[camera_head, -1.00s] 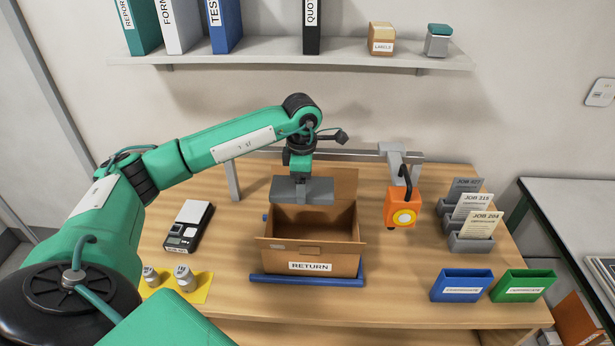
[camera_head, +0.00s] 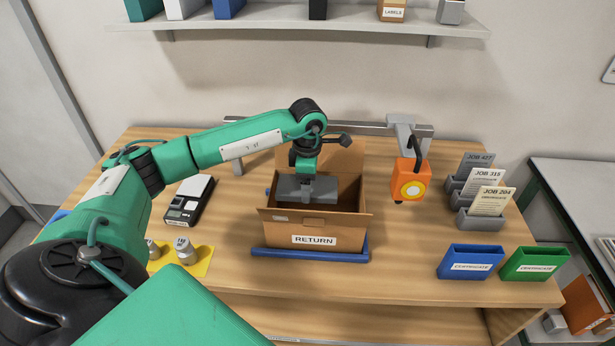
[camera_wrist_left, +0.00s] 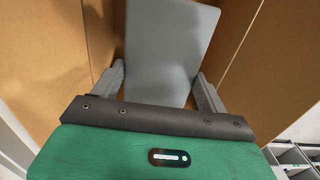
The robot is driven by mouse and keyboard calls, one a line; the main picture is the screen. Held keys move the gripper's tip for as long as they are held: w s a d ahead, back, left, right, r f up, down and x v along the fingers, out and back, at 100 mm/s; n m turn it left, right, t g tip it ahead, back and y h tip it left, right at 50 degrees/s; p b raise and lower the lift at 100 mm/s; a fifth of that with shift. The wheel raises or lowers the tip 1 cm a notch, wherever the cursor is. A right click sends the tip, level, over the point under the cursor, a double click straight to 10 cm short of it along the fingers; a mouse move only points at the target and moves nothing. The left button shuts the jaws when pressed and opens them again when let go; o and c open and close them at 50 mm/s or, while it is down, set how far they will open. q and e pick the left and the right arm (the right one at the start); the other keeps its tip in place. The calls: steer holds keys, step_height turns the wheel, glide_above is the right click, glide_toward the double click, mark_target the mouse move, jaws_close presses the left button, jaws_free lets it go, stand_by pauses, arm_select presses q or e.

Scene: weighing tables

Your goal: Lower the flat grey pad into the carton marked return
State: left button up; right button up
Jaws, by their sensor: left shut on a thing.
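The open carton (camera_head: 345,230) labelled RETURN stands on the table, its flaps up at front and back. The flat grey pad (camera_head: 322,189) is inside the carton's opening, level with or just below the rim. My left gripper (camera_head: 304,176) points down into the carton and is shut on the pad. In the left wrist view the pad (camera_wrist_left: 165,50) lies between the two grey fingers (camera_wrist_left: 160,88), with brown carton walls (camera_wrist_left: 50,60) on both sides. Whether the pad touches the carton's floor is hidden. My right gripper is not in view.
A blue bar (camera_head: 310,254) lies along the carton's front. An orange device (camera_head: 408,180) hangs from a grey arm just right of the carton. A scale (camera_head: 188,201) and weights on a yellow mat (camera_head: 200,262) stand left. Blue (camera_head: 470,262) and green (camera_head: 535,262) holders stand right.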

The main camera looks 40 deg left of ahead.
arm_select(q)
step_height(320, 180, down, 12)
steer(key=b, duration=0.9)
steer(key=shift+f+b, duration=0.45)
steer(key=shift+f, duration=0.2)
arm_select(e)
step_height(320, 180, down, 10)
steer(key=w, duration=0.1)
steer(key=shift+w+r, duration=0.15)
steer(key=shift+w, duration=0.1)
arm_select(q)
steer(key=shift+f, duration=0.15)
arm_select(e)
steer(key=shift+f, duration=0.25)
arm_select(q)
steer(key=shift+f+b, duration=0.1)
steer(key=shift+b, duration=0.25)
steer(key=o, duration=1)
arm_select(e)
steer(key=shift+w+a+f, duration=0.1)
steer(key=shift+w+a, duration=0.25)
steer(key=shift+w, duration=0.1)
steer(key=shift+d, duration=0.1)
